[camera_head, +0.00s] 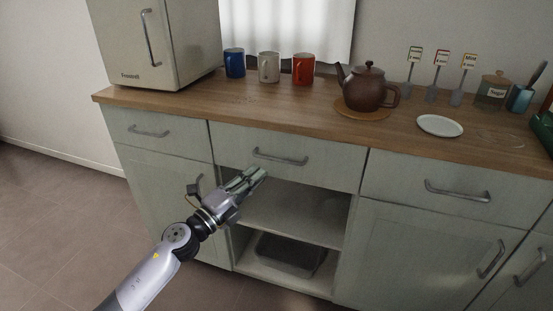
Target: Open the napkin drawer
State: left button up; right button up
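Three pale green drawer fronts run under the wooden counter: a left one (165,143), a middle one (325,165) and a right one (400,174). All three look shut, and no label shows which holds napkins. The middle drawer has a grey bar handle (280,158). My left gripper (260,174) is just below and left of that handle in the picture, pointing up and right toward it. I see nothing held in it; whether the fingers are apart or together is unclear. Whether it touches the drawer is also unclear. My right gripper is out of view.
Below the middle drawer is an open shelf (300,222), with a dark tray (285,255) at the bottom. On the counter (220,103) stand a small fridge (150,50), three mugs (268,67), a brown teapot (365,90) and a white plate (440,126).

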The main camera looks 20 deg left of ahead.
aim_at(277, 160)
pick_arm(q)
jog(key=x, duration=0.8)
jog(key=shift+w+d, duration=0.1)
jog(key=shift+w, duration=0.15)
jog(key=shift+c, duration=0.2)
grip_shut()
